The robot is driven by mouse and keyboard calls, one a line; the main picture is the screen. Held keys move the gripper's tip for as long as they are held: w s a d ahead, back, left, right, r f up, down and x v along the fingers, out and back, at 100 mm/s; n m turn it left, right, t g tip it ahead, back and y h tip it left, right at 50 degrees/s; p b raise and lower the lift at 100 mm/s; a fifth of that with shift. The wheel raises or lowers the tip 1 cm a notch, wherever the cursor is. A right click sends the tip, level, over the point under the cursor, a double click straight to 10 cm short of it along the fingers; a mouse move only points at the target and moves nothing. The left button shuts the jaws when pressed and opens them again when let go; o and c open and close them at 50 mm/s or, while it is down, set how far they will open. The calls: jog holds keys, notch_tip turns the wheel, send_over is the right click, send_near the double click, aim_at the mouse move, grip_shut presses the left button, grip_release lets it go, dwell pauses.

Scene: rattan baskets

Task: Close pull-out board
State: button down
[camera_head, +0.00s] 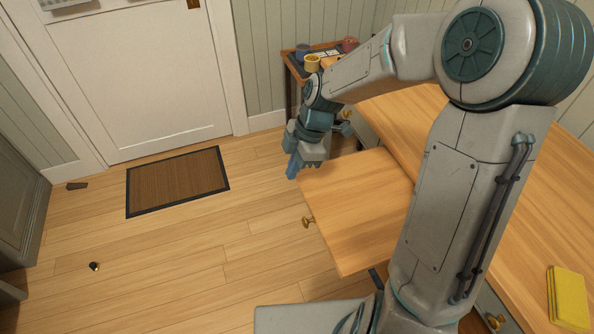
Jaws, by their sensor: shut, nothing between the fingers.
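The pull-out board (360,215) is a flat wooden panel that sticks out from under the wooden counter (500,205). A brass knob (308,221) sits on its left front edge. My gripper (292,174) is shut and empty, pointing down at the board's far left corner, beyond the knob. I cannot tell whether its fingers touch the board's edge. My arm hides part of the board's right side and part of the counter.
A small side table (296,68) with cups stands at the back. A brown doormat (178,181) lies before the white door (150,75). A yellow cloth (568,297) lies on the counter at right. The wooden floor left of the board is mostly clear.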

aim_at(299, 186)
jog(key=shift+w+d+f, duration=0.1)
jog(key=shift+d+f, duration=0.15)
jog(key=shift+f, duration=1)
jog(key=shift+d+f, duration=0.25)
jog(key=shift+f, duration=1.05)
jog(key=shift+w+d+f, duration=0.1)
jog(key=shift+d+f, duration=0.15)
jog(key=shift+f, duration=1)
